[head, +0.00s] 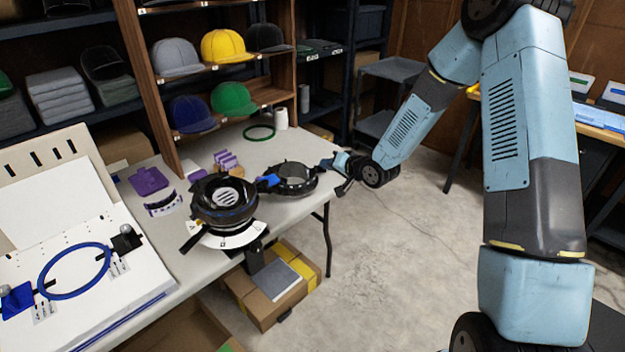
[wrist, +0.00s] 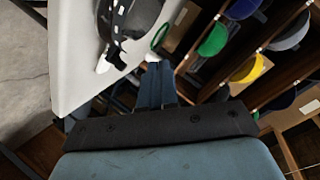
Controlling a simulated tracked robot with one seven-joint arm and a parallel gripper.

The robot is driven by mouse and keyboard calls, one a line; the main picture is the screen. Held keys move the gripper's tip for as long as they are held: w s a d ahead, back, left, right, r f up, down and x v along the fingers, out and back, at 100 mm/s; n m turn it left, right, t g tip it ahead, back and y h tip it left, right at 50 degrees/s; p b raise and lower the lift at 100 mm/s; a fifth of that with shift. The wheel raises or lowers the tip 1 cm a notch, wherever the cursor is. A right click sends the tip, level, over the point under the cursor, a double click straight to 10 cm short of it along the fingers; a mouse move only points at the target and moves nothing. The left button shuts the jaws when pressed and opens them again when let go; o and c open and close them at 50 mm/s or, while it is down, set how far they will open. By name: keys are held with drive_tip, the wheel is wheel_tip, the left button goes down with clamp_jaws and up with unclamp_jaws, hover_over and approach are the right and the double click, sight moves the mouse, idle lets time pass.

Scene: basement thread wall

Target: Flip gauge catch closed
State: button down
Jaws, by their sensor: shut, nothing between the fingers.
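A black round gauge (head: 222,203) with a pale scale plate stands on the grey table. Next to it on the right is an open black ring-shaped part (head: 296,180), with a bright blue piece (head: 269,181) between the two. I cannot tell for sure which small part is the catch. The wrist view shows part of a black ring with a dark tab (wrist: 113,54), left of the fingers. My gripper (head: 331,165) is at the right side of the ring-shaped part; whether it touches is unclear. Its blue fingers are together and empty in the wrist view (wrist: 156,72).
A green ring (head: 259,132) and a white roll (head: 281,119) lie behind, near the cap shelf (head: 213,97). Purple parts (head: 148,181) lie left of the gauge. A white board with a blue ring (head: 75,271) is at front left. Cardboard boxes (head: 270,300) sit below; open floor lies right.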

drive_tip(key=s+d+r+h, duration=0.5)
drive_tip(key=s+d+r, duration=0.1)
drive_tip(key=d+r, duration=0.45)
drive_tip(key=s+d+r+h, duration=0.45)
drive_tip(key=d+r, duration=0.45)
drive_tip(key=r, duration=0.3)
drive_tip(key=s+d+r+g, duration=0.1)
drive_tip(key=s+d+r, duration=0.1)
drive_tip(key=s, duration=0.7)
drive_tip(key=s+d+r+g, duration=0.1)
drive_tip(key=s+d+r, duration=0.1)
drive_tip(key=s, duration=0.7)
drive_tip(key=s+d+r+g, duration=0.1)
drive_tip(key=s+d+r, duration=0.2)
drive_tip(key=s, duration=0.7)
drive_tip(key=shift+r, duration=0.45)
drive_tip(key=shift+a+h, duration=0.1)
drive_tip(key=shift+h, duration=0.15)
